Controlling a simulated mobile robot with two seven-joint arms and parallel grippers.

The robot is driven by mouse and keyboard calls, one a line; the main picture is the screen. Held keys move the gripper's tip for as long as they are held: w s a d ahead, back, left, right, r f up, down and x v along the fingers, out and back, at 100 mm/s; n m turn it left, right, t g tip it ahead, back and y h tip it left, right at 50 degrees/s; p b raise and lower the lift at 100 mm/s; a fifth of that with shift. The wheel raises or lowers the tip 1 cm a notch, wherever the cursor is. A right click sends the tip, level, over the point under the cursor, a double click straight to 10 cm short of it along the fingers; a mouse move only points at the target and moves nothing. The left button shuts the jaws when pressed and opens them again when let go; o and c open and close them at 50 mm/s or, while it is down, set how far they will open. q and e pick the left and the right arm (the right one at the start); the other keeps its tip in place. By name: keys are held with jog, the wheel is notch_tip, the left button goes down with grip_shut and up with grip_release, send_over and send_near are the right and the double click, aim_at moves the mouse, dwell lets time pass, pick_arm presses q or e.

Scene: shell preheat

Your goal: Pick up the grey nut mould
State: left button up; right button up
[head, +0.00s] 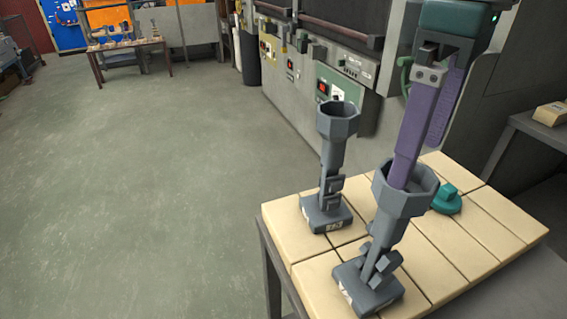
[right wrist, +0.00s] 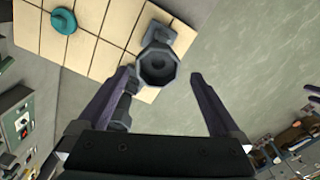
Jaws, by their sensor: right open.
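Two grey moulds of like shape stand upright on the pale table, each with an octagonal cup on a stem above a square base. The nearer grey mould (head: 398,204) is at the front; the farther grey mould (head: 337,120) is behind it, to the left. I cannot tell from markings which is the nut mould. My right gripper (head: 418,165) is open and points down, one purple finger overlapping the nearer cup's opening. In the right wrist view, a grey mould's cup (right wrist: 158,66) shows between the open fingers (right wrist: 162,73). Another grey mould is partly hidden by the left finger. My left gripper is out of view.
A teal knobbed piece (head: 447,200) lies on the tiled table (head: 470,235), right of the nearer mould. A grey machine with control panels (head: 338,95) stands behind. Open floor (head: 150,190) lies to the left.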

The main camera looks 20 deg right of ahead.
aim_at(400, 198)
jog(key=f, duration=0.3)
jog(key=shift+s+d+f, duration=0.15)
jog(key=shift+s+d, duration=0.05)
jog(key=shift+d, duration=0.05)
jog(key=f, duration=0.3)
jog(key=f+p, duration=0.1)
jog(key=f, duration=0.1)
jog(key=shift+w+a+f, duration=0.1)
jog(key=shift+w+a, duration=0.1)
jog(key=shift+w, duration=0.2)
jog(key=shift+c, duration=0.2)
grip_shut()
